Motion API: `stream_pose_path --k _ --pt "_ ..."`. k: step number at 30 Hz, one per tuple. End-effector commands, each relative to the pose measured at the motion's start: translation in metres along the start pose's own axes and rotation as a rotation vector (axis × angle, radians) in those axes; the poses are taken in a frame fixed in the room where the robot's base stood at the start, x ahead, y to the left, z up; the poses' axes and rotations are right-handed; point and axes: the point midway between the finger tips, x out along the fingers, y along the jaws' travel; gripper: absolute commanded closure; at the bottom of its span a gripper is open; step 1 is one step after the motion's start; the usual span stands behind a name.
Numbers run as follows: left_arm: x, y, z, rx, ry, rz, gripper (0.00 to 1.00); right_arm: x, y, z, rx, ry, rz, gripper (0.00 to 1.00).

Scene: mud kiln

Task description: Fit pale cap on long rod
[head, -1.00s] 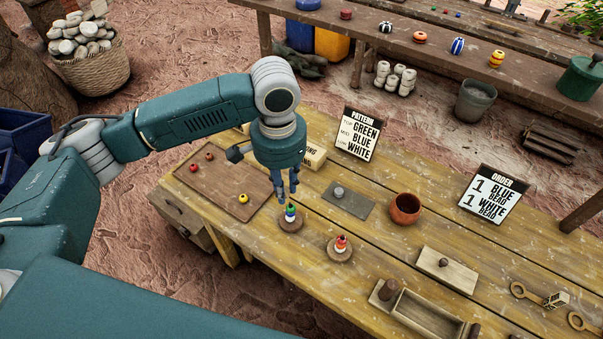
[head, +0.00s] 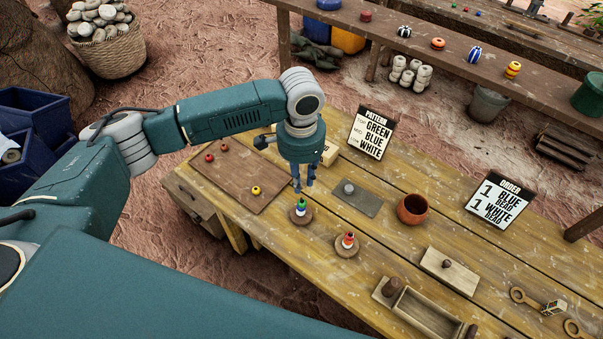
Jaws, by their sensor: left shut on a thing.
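My left gripper (head: 303,189) points down just above a round wooden stand (head: 300,216), which bears an upright stack of green, blue and white beads. The green bead (head: 302,201) is on top; the beads cover most of the rod. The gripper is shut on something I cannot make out. Whether it touches the stack is unclear. A small pale grey rounded piece, perhaps the pale cap (head: 349,187), sits on a dark slate (head: 369,207) to the right. A second stand (head: 347,250) holds a shorter red, orange and white stack with a dark top. My right gripper is out of view.
A brown board (head: 240,180) with red and yellow beads lies left. A clay bowl (head: 412,209), a wooden block with a dark knob (head: 449,271) and an open wooden box (head: 424,312) stand right. Pattern (head: 371,133) and order (head: 498,203) signs stand upright behind.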

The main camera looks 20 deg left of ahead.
Motion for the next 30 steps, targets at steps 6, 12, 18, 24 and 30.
stream_pose_path --k 6,12,18,24,30 --pt "0.025 0.001 0.001 0.0 -0.001 0.001 0.88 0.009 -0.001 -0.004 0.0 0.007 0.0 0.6" --pt "0.039 0.001 0.0 0.0 -0.001 0.001 0.88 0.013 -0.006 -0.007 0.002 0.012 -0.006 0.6" --pt "0.045 0.001 0.0 0.001 0.0 0.0 0.88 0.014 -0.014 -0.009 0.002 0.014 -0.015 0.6" --pt "0.045 0.001 0.0 0.001 0.0 0.0 0.88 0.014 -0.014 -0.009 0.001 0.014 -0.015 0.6" --pt "0.045 0.001 0.0 0.0 0.0 0.0 0.88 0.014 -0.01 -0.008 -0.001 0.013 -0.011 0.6"
